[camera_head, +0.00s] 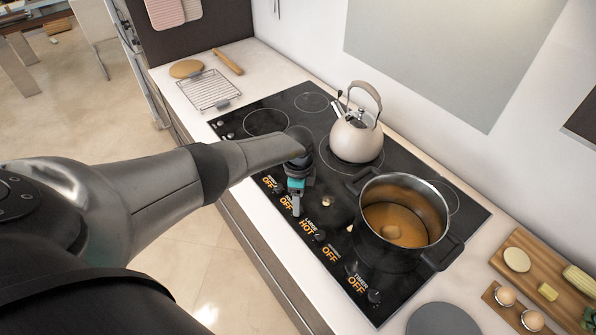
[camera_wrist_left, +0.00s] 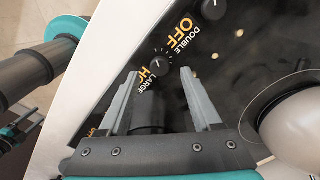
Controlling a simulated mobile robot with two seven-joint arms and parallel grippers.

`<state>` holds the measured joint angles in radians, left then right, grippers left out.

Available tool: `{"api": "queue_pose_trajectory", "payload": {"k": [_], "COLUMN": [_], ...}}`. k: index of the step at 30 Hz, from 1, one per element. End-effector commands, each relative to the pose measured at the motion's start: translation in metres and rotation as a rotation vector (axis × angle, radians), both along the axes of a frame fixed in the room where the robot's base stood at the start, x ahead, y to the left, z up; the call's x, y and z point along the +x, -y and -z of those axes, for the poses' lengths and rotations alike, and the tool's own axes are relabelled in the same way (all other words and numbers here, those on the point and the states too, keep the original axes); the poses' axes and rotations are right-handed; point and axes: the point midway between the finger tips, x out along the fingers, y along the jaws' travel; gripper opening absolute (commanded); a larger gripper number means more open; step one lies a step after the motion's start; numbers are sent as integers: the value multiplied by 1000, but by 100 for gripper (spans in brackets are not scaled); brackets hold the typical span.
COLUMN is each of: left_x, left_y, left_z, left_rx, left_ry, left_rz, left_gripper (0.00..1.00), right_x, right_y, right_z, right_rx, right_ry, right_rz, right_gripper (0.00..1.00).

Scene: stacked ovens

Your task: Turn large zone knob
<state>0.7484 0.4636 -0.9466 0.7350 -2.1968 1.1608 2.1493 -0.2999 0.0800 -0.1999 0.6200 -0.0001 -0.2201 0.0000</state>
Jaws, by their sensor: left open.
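The large zone knob (camera_head: 319,236) is a small dark knob on the front strip of the black cooktop (camera_head: 290,105), beside orange text reading "LARGE HOT". In the left wrist view the knob (camera_wrist_left: 158,65) shows with a light pointer mark, just beyond the tips and in line with the gap between them. My left gripper (camera_head: 296,205) hangs over the front strip, to the left of the knob in the head view. Its two grey fingers (camera_wrist_left: 160,73) are spread with nothing held between them. I cannot tell whether they touch the knob. My right gripper is not in view.
Other knobs line the strip, including the double zone knob (camera_wrist_left: 213,10) by "OFF" text. A beige kettle (camera_head: 356,138) and a steel pot (camera_head: 408,205) with brown liquid stand on the cooktop. A wooden board (camera_head: 535,255) with food lies at right, a wire rack (camera_head: 209,90) at left.

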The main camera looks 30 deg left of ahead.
Motion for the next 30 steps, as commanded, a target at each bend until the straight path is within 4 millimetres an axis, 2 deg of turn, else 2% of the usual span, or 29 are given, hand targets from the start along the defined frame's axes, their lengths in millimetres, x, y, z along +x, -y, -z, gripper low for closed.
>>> {"api": "queue_pose_trajectory", "payload": {"k": [1, 3, 21, 30], "left_x": [0, 0, 1, 0], "left_y": [-1, -1, -1, -1], "left_z": [-13, -26, -107, -122], "left_rx": [1, 1, 1, 1], "left_ry": [2, 2, 3, 1], "left_rz": [2, 2, 0, -1], "left_gripper": [65, 65, 65, 65], "right_x": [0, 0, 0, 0], "right_y": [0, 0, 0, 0], "right_z": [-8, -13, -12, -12], "right_rx": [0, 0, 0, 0], "right_ry": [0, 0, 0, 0], "right_rz": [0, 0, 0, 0], "right_gripper": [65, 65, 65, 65]}}
